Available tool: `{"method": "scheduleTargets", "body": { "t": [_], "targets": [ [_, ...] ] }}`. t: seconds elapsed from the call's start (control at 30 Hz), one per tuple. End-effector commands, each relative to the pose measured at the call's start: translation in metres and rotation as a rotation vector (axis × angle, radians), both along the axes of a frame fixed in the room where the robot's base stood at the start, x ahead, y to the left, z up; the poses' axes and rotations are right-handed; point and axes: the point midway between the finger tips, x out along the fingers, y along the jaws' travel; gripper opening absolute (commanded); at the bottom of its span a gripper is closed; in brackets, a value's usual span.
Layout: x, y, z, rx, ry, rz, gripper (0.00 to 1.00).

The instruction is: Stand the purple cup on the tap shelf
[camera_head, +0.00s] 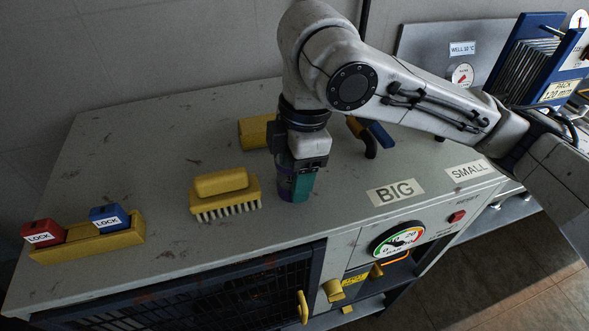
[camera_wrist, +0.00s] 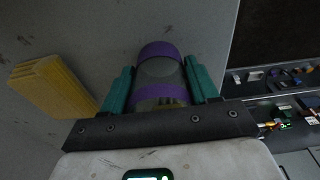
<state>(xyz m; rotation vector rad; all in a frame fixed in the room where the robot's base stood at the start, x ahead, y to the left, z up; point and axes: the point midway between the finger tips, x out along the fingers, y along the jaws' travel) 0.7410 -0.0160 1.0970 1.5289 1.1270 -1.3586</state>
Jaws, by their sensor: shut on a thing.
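My gripper (camera_head: 296,188) is over the grey cabinet top, left of the BIG label, pointing down. Its teal fingers are shut on the purple cup (camera_head: 284,187), which is mostly hidden behind them in the head view. In the wrist view the cup (camera_wrist: 160,73) sits between the two fingers (camera_wrist: 160,92), purple at both ends with a grey band between. I cannot tell whether it touches the cabinet top. A narrow grey ledge (camera_head: 347,313) below the yellow tap (camera_head: 333,290) on the cabinet front may be the tap shelf; it is only partly visible.
A yellow brush (camera_head: 226,194) lies just left of the gripper. A yellow block (camera_head: 257,131) and a dark-blue-handled tool (camera_head: 371,135) are behind it. A yellow holder (camera_head: 90,241) with red and blue LOCK blocks stands at the left. A pressure gauge (camera_head: 398,239) is on the front.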

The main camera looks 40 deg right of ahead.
Motion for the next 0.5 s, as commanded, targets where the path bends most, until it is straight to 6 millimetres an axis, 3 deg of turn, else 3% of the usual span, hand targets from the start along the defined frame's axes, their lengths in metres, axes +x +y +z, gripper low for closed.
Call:
{"method": "scheduleTargets", "body": {
  "t": [0.07, 0.1, 0.37, 0.5],
  "targets": [
    [-0.0001, 0.0001, -0.0033, 0.001, 0.000, 0.000, 0.30],
    [0.0000, 0.0001, -0.0034, 0.000, 0.000, 0.000, 0.60],
    [0.0000, 0.0000, -0.0024, 0.000, 0.000, 0.000, 0.85],
    [0.0000, 0.0000, -0.0024, 0.000, 0.000, 0.000, 0.85]
  ]
}}
